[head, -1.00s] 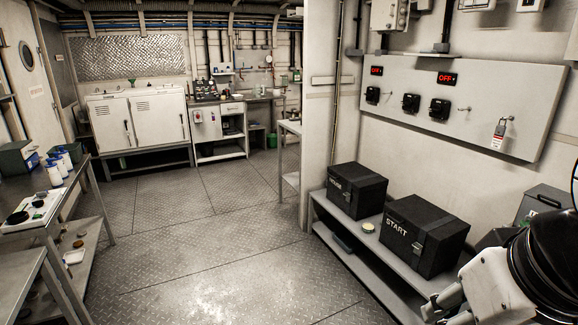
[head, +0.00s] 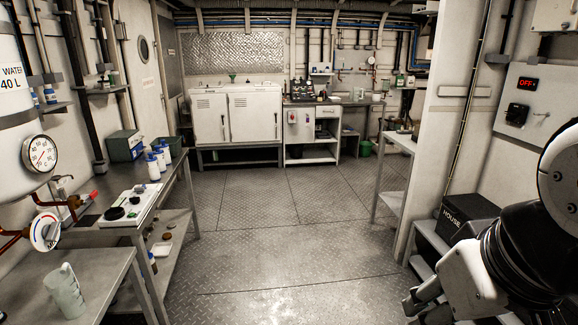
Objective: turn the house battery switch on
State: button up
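A pale wall panel (head: 503,95) is at the right edge. It carries a black rotary switch (head: 516,115) under a red display (head: 527,84) that reads OFF. No label shows which battery this switch serves. A black box marked HOUSE (head: 464,215) sits on the low shelf below it. My gripper (head: 413,303) is low at the right, in front of the shelf and well away from the switch. Only part of its fingers shows, and I cannot tell if it is open or shut.
The metal floor (head: 290,245) in the middle is clear. A workbench (head: 165,190) with bottles and a nearer table (head: 95,270) with a jug (head: 63,292) stand at left. A pillar (head: 440,120) and a side table (head: 399,142) stand right of centre. White cabinets (head: 236,115) are at the back.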

aim_at(513, 113)
jog(key=i, duration=1.9)
jog(key=i+j+z, duration=0.1)
jog(key=i+z, duration=0.15)
jog(key=i, duration=0.25)
jog(key=i+j+z, duration=0.2)
jog(key=i, duration=0.3)
jog(key=i+j+z, duration=0.25)
jog(key=i, duration=0.25)
